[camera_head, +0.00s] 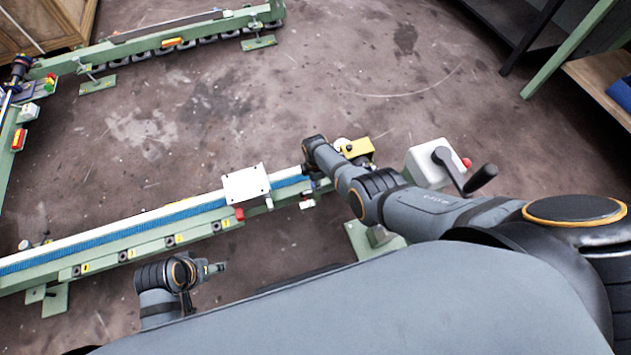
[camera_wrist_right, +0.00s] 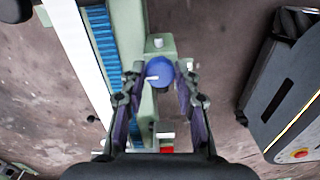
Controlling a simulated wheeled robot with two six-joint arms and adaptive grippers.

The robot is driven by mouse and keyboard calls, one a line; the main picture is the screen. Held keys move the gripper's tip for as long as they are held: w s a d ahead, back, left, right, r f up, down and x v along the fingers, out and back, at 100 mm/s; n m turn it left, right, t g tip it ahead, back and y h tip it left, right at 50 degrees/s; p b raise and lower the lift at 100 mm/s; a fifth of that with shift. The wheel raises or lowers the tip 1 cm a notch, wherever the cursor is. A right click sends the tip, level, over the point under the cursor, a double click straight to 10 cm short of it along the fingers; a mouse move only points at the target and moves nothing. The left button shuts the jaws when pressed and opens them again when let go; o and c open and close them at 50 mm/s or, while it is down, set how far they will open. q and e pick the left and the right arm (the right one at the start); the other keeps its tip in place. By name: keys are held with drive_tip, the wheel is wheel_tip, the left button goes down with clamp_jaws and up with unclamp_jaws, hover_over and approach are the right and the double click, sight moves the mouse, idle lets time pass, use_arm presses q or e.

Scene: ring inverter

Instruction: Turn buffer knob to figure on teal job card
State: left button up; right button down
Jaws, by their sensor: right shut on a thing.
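A round blue knob (camera_wrist_right: 160,72) with a short white pointer mark toward the left shows in the right wrist view. It sits on a green machine part. My right gripper (camera_wrist_right: 162,80) has its two fingers on either side of the knob and is shut on it. In the head view my right gripper (camera_head: 316,182) is at the end of the blue-belted rail, mostly hidden by my arm. My left gripper (camera_head: 217,267) hangs free near the front of the rail, and its jaw opening is too small to judge. I cannot make out a teal job card.
The green rail with a blue belt (camera_head: 150,228) runs to the left and carries a white plate (camera_head: 245,184). A yellow block (camera_head: 357,149) and a white box (camera_head: 425,160) with a dark crank stand beyond my right arm. Open floor lies behind.

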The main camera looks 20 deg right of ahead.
drive_tip(key=c, duration=1)
unclamp_jaws()
drive_tip(key=shift+r, duration=0.1)
wheel_tip(320, 180, up, 12)
drive_tip(key=shift+f, duration=0.1)
